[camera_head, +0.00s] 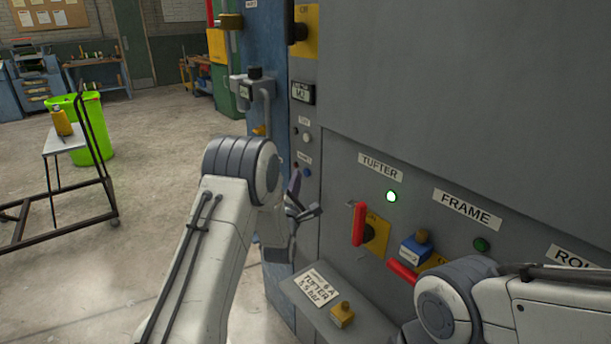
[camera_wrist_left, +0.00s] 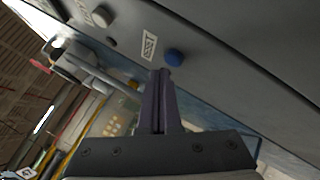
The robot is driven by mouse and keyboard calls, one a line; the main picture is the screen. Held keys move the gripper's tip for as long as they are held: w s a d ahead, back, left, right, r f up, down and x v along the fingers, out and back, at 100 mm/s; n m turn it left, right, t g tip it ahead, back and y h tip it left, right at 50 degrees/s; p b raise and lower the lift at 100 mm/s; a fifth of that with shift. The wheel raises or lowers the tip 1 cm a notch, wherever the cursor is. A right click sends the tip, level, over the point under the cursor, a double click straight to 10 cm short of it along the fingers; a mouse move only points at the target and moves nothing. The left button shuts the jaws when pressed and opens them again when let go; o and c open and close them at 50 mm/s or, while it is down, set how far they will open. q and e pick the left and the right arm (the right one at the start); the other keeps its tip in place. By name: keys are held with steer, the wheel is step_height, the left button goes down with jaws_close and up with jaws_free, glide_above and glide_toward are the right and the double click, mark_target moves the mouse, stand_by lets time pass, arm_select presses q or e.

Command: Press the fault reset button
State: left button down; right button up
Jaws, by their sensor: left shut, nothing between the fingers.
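A round blue button (camera_head: 308,172) is on the narrow grey panel of the machine, beside a small white label; it also shows in the left wrist view (camera_wrist_left: 174,57). The label's (camera_wrist_left: 149,46) text is too small to read surely. My left gripper (camera_head: 296,179) is shut and empty, its fingertips close to the blue button. In the left wrist view the closed fingertips (camera_wrist_left: 162,73) appear just below the button; I cannot tell whether they touch it. My right arm comes in from the right, but its gripper is out of sight.
A pale round button (camera_head: 307,137) sits above the blue one. A red handle (camera_head: 359,223) on a yellow plate, a blue padlock-like block (camera_head: 415,247) and a lit green lamp (camera_head: 391,197) are to the right. A ledge with a tag (camera_head: 317,287) lies below. A cart (camera_head: 65,143) stands far left.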

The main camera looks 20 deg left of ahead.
arm_select(q)
steer(key=shift+s+a, duration=0.1)
steer(key=s+a, duration=0.1)
steer(key=s, duration=0.1)
steer(key=s+a+b, duration=0.1)
steer(key=s+a, duration=0.1)
stand_by(0.6)
stand_by(0.5)
